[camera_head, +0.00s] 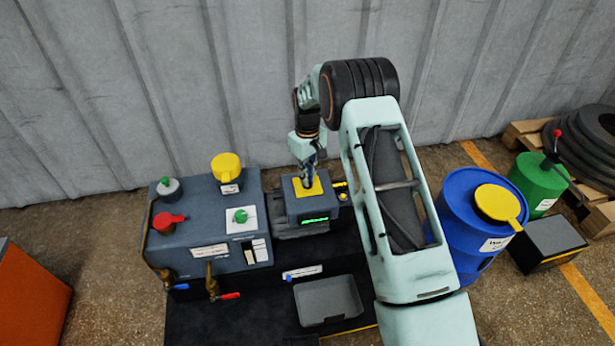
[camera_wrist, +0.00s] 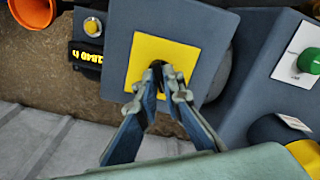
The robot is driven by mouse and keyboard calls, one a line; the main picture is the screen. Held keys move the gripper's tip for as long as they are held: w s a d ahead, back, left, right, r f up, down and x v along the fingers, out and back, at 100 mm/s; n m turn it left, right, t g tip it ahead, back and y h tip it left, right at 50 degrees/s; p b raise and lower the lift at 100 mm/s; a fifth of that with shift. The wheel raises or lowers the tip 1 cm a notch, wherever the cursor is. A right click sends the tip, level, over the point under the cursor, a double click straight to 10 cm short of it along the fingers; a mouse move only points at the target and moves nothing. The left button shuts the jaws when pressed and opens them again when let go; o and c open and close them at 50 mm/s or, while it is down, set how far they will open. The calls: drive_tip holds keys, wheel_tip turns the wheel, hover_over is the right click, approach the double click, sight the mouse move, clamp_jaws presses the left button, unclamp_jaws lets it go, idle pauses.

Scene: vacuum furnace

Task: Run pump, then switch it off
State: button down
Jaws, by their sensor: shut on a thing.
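The dark grey switch box (camera_head: 305,208) with a yellow plate (camera_head: 316,190) on top and a lit green display (camera_head: 316,219) on its front stands mid-picture in the head view. My gripper (camera_head: 309,172) reaches down onto the plate from above. In the wrist view the yellow plate (camera_wrist: 180,50) fills the middle, and my gripper (camera_wrist: 162,80) is shut on a small dark knob (camera_wrist: 157,66) at its centre. The fingertips hide most of the knob, so its turned position cannot be told. A yellow button (camera_wrist: 92,27) sits beside a display with yellow digits (camera_wrist: 88,54).
Left of the box is a larger grey unit (camera_head: 195,235) with red, yellow and green knobs and two valve levers below. An empty grey tray (camera_head: 328,300) lies in front. A blue drum (camera_head: 465,220) and green drum (camera_head: 530,180) stand right. A corrugated wall is behind.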

drive_tip(key=m+p, duration=0.2)
drive_tip(key=m, duration=0.4)
drive_tip(key=shift+r, duration=0.1)
drive_tip(key=m, duration=0.5)
drive_tip(key=shift+m+p, duration=0.4)
idle(0.4)
drive_tip(key=c, duration=2.1)
unclamp_jaws()
